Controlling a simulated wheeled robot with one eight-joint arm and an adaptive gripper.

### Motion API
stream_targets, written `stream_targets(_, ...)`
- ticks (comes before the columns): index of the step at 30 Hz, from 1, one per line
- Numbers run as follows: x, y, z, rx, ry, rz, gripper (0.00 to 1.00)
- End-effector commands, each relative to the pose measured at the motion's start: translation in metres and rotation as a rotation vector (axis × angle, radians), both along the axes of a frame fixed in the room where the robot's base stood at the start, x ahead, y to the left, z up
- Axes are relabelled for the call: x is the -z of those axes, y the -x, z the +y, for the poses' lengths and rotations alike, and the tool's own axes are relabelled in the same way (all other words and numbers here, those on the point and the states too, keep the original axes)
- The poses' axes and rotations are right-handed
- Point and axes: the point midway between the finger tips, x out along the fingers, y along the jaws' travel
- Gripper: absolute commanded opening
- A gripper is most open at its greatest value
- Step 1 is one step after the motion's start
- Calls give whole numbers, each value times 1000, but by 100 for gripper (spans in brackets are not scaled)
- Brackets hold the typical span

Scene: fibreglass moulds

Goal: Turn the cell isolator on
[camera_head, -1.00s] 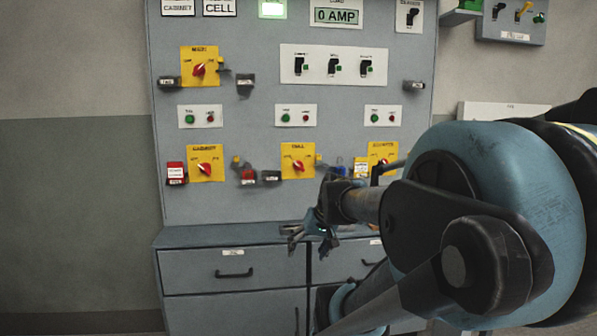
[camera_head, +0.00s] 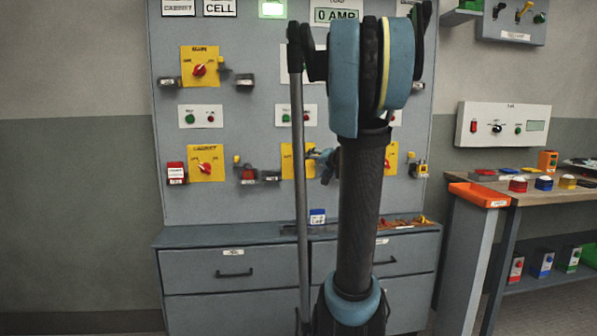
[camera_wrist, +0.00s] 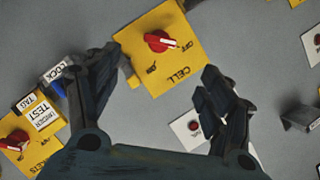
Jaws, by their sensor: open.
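The cell isolator is a yellow plate (camera_wrist: 180,72) marked CELL with a red rotary knob (camera_wrist: 160,41), near the top middle of the wrist view. The knob's white pointer faces the OFF label; the ON label is at the plate's lower left in that view. In the head view my arm hides much of this plate (camera_head: 288,165). My gripper (camera_wrist: 160,66) is open and empty, its fingers spread to either side of the plate. In the head view my gripper (camera_head: 326,162) is partly visible beside the plate. Whether it touches the panel I cannot tell.
A blue lock (camera_wrist: 57,71) and an UNDER TEST tag (camera_wrist: 40,112) are close to the left finger. A white button plate (camera_wrist: 188,130) is by the right finger. Other yellow isolators (camera_head: 206,164) share the panel. A workbench (camera_head: 530,190) stands at right.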

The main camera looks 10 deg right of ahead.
Motion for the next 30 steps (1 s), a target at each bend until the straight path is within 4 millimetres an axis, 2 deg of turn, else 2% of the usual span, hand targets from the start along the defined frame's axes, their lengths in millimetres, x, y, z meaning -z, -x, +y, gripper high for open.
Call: stream_targets(30,32,-110,33,-2,1,1,74)
